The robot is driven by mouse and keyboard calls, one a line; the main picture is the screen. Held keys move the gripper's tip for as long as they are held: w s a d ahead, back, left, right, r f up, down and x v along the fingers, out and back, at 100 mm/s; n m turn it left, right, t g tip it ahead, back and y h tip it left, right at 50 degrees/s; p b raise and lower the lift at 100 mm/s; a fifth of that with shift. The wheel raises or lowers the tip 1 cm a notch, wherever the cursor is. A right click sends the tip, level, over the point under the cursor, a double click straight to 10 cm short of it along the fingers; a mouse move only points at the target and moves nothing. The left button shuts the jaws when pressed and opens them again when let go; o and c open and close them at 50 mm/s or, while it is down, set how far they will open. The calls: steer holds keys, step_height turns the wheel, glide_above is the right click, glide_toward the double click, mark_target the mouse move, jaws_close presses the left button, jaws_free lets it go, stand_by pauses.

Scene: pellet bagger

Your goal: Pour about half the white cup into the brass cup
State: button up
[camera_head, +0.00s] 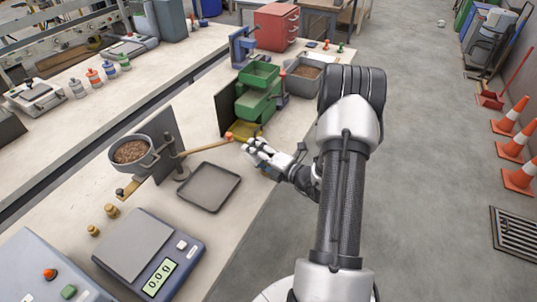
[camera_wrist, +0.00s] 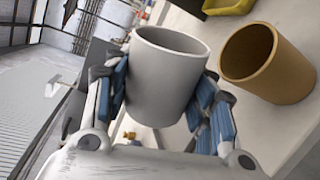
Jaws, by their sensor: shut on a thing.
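My gripper (camera_head: 257,149) is shut on the white cup (camera_wrist: 166,85), with blue-padded fingers on both sides of it in the wrist view. The white cup looks close to upright relative to the gripper, its mouth open at the top. Its inner wall shows but no contents can be made out. The brass cup (camera_wrist: 267,66) is just right of the white cup in the wrist view, apart from it, over the pale bench. Its inside bottom is hidden. In the head view I cannot clearly make out either cup near my gripper.
Green bins (camera_head: 255,103) stand just beyond my gripper. A dark tray (camera_head: 208,187) lies to its left, beside a hopper pan of brown pellets (camera_head: 131,152). A scale (camera_head: 148,258) reading 0.0 g is at the bench's near end.

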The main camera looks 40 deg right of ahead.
steer(key=shift+d+r+m+p, duration=0.2)
steer(key=shift+d+m+p, duration=0.1)
steer(key=shift+p, duration=0.2)
stand_by(0.6)
steer(key=shift+w+d+r+m+y+p, duration=0.1)
steer(key=shift+d+r+m+y+p, duration=0.2)
steer(key=shift+m+p, duration=0.55)
steer(key=shift+d+r+m+y+p, duration=0.15)
steer(key=shift+r+m+p, duration=0.25)
steer(key=shift+m+p, duration=0.45)
stand_by(2.7)
steer(key=shift+d+f+m+y+p, duration=0.3)
steer(key=shift+f+m, duration=0.2)
steer(key=shift+m, duration=0.1)
stand_by(1.4)
steer(key=shift+r, duration=0.1)
stand_by(0.4)
